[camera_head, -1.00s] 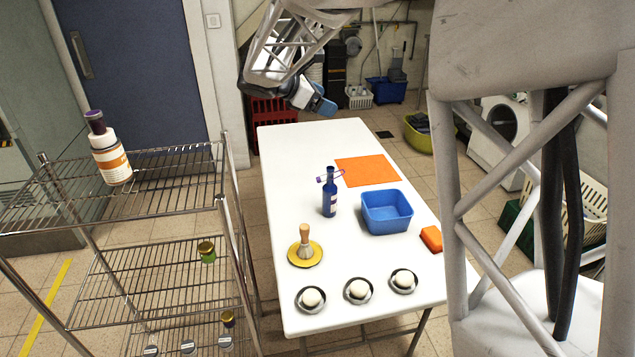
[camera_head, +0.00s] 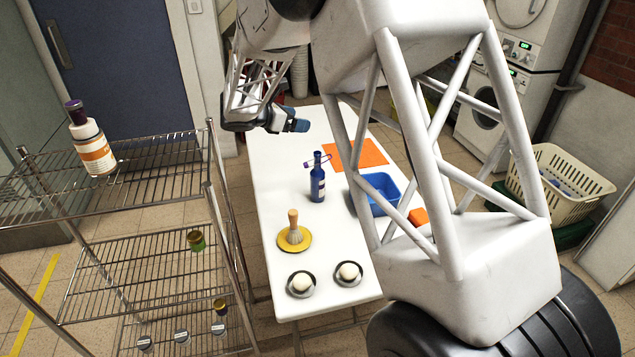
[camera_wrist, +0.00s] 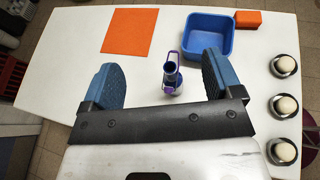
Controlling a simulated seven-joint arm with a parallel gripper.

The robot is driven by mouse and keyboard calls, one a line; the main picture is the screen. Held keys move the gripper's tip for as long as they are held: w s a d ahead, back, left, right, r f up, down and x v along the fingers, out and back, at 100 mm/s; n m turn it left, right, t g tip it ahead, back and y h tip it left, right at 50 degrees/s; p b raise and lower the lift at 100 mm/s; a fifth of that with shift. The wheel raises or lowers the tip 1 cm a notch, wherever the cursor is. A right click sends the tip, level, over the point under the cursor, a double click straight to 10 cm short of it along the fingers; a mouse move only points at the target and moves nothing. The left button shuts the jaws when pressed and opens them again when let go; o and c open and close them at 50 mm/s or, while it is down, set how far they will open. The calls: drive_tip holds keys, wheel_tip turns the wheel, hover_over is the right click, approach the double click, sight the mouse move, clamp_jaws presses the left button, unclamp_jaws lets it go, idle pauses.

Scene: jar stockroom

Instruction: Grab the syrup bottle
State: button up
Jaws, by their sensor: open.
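A dark blue bottle (camera_head: 317,185) with a pale label and a purple loop at its neck stands upright on the white table; it also shows in the wrist view (camera_wrist: 171,72) from above. A white bottle (camera_head: 92,148) with an orange-banded label and purple cap stands on the top rack shelf at the left. I cannot read either label, so I cannot tell for sure which is the syrup. My gripper (camera_head: 297,125) is over the table's far left part, beyond the blue bottle and above it. Its blue fingers (camera_wrist: 160,78) are open and empty, with the blue bottle seen between them, apart from both.
A blue bin (camera_head: 382,193) and orange block (camera_head: 418,217) stand right of the blue bottle. An orange mat (camera_head: 356,154) lies behind it. A brush (camera_head: 294,230) on a yellow disc and dishes with white balls are nearer. The wire rack (camera_head: 150,184) stands left.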

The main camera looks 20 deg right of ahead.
approach(311, 179)
drive_tip(key=x, duration=0.5)
drive_tip(key=shift+w+a+f, duration=0.1)
drive_tip(key=shift+w+f, duration=0.05)
drive_tip(key=shift+f, duration=0.2)
drive_tip(key=shift+x, duration=1.3)
drive_tip(key=shift+x, duration=2.6)
drive_tip(key=shift+r, duration=0.2)
drive_tip(key=shift+c, duration=0.3)
drive_tip(key=c, duration=1.3)
